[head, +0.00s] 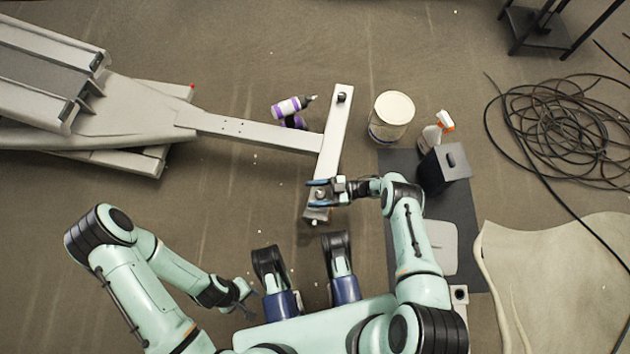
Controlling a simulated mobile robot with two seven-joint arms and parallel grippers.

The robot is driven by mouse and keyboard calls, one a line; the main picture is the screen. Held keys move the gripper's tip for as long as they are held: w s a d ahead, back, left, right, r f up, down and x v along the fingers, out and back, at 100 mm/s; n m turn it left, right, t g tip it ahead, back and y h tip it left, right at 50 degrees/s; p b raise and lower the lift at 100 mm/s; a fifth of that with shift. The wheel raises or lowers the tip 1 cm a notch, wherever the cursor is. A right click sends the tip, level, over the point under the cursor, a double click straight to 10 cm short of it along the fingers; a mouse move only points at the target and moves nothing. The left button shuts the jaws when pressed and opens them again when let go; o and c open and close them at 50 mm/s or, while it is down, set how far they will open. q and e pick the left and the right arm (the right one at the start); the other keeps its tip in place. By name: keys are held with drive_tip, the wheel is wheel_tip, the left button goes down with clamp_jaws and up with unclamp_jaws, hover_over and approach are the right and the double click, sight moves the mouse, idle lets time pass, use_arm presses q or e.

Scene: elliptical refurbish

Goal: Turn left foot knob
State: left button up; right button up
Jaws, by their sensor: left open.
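A light grey T-shaped foot bar (334,140) ends a long grey beam on the floor. A dark foot knob (341,97) stands on its far end. A second knob (320,194) is at its near end, partly hidden by my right gripper. My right gripper (318,193) reaches in from the right, its blue-edged fingers apart on either side of the near knob. I cannot tell whether they touch it. My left gripper (247,299) is open and empty, low over the floor at the lower left, away from the bar.
Purple-and-white bottles (290,106) lie beside the beam. A white tub (390,115), a spray bottle (437,130) and a black box (444,168) stand right of the bar. A coiled cable (560,130) lies at far right. Floor left of the near bar end is clear.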

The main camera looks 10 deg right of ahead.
idle(0.3)
drive_tip(key=s+d, duration=0.2)
drive_tip(key=d, duration=1.1)
drive_tip(key=shift+d, duration=0.15)
